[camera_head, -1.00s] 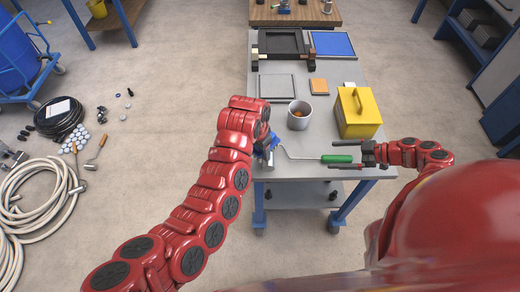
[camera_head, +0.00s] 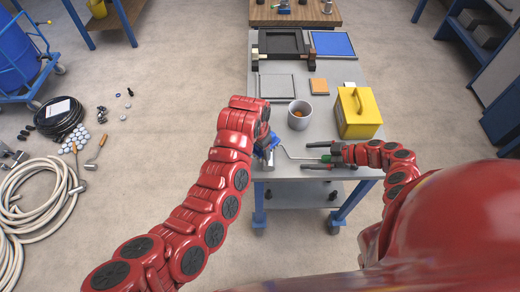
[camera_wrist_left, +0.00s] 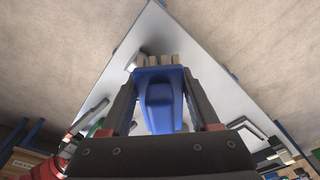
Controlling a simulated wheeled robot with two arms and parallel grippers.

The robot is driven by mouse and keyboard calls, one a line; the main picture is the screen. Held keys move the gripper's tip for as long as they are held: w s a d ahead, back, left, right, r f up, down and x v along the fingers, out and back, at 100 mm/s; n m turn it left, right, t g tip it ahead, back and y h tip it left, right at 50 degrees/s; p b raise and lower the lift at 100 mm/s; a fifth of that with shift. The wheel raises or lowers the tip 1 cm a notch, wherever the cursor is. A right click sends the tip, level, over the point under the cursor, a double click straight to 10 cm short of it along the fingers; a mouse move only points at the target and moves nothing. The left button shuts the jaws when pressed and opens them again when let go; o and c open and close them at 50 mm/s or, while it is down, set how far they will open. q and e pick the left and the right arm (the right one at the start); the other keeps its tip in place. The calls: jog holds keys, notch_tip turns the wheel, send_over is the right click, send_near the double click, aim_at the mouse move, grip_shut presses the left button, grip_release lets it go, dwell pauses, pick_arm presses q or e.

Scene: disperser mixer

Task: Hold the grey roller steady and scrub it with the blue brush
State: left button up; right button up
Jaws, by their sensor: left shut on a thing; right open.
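My left gripper (camera_head: 266,146) is shut on the blue brush (camera_wrist_left: 160,103), over the front left corner of the table. The brush's pale bristles point away from the gripper in the left wrist view. The blue of the brush also shows in the head view beside the gripper. The paint roller's bent wire (camera_head: 298,156) runs from there to its green handle (camera_head: 326,158). The grey roller end (camera_head: 264,163) is mostly hidden by my left gripper and the brush; I cannot tell whether the bristles touch it. My right gripper (camera_head: 317,156) is open, its fingers on either side of the green handle.
On the grey table (camera_head: 290,183), a grey cup (camera_head: 299,122) and a yellow box (camera_head: 358,114) with a handle stand behind the roller. A flat panel (camera_head: 277,88), an orange block (camera_head: 319,86), a black tray (camera_head: 281,43) and a blue panel (camera_head: 332,44) lie farther back.

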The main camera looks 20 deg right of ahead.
jog(key=c, duration=0.8)
dwell(0.4)
grip_shut()
dwell(0.4)
dwell(0.8)
